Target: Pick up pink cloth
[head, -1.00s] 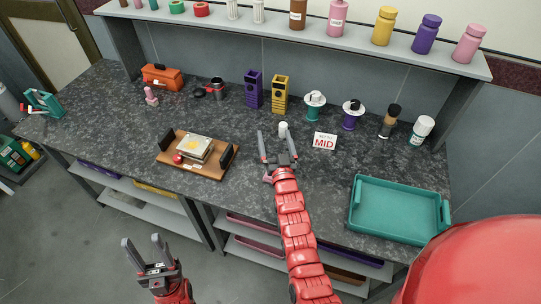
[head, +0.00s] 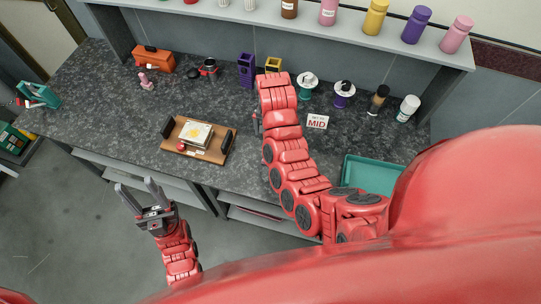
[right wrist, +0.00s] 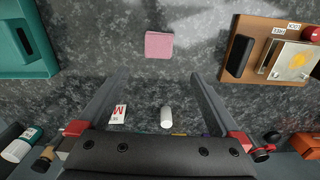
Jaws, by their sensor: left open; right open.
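The pink cloth (right wrist: 159,45) is a small flat square on the dark speckled counter (right wrist: 90,40) in the right wrist view. It lies beyond the fingertips of my right gripper (right wrist: 159,73), roughly centred between them. That gripper is open, with nothing held between its fingers. In the head view my right arm hides the cloth and most of the right gripper. My left gripper (head: 135,184) is open and empty, in front of the counter over the floor.
A teal tray (right wrist: 28,45) and a wooden board (right wrist: 242,48) flank the cloth. A white cylinder (right wrist: 166,117) and a MID sign (right wrist: 118,114) stand nearby. Purple (head: 246,70) and yellow (head: 274,65) holders are behind. The counter around the cloth is bare.

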